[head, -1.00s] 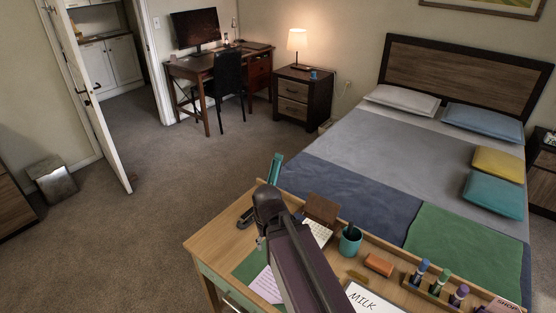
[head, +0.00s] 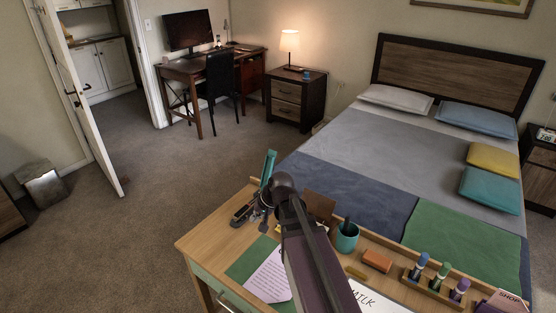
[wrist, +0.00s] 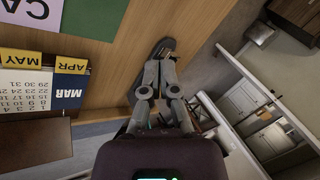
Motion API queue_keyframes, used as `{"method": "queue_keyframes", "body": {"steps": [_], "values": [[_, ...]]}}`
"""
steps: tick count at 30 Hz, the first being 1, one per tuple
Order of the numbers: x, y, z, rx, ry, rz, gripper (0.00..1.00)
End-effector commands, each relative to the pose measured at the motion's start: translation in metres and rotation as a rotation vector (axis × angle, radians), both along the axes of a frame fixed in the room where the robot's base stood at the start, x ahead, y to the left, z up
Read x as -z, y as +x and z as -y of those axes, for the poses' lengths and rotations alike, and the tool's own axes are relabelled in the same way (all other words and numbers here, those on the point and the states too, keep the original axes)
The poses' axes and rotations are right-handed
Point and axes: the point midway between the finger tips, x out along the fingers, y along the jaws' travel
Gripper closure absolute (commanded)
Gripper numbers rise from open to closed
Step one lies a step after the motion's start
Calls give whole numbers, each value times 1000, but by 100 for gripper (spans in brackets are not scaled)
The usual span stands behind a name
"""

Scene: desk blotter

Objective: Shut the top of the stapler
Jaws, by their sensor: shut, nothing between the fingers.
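The stapler stands at the far left corner of the desk in the head view. Its teal top (head: 268,163) is raised steeply, and its dark base (head: 242,213) lies on the wood. My gripper (head: 264,222) is close beside the stapler at its right, partly overlapping it in this view. In the wrist view my gripper (wrist: 159,72) is shut and empty, with its fingertips over or next to the dark stapler base (wrist: 165,46). The rest of the stapler is hidden behind my gripper there. I cannot tell whether they touch.
On the desk (head: 207,239) are a green blotter (head: 243,265), a paper sheet (head: 268,277), a teal cup (head: 346,238), an orange block (head: 377,260) and a marker rack (head: 437,287). A calendar (wrist: 28,89) shows in the wrist view. The desk's left edge is near the stapler.

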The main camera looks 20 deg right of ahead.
Motion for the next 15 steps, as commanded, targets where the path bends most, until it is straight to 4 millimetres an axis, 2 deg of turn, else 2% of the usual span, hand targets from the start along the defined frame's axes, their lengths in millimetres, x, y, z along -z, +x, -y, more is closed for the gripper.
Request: {"method": "queue_keyframes", "body": {"steps": [1, 5, 8, 11, 15], "values": [[7, 21, 9, 58, 61, 32, 100], [3, 61, 30, 213, 230, 119, 100], [-3, 90, 53, 335, 362, 183, 100], [-11, 117, 82, 462, 498, 243, 100], [-22, 150, 130, 639, 691, 324, 100]]}}
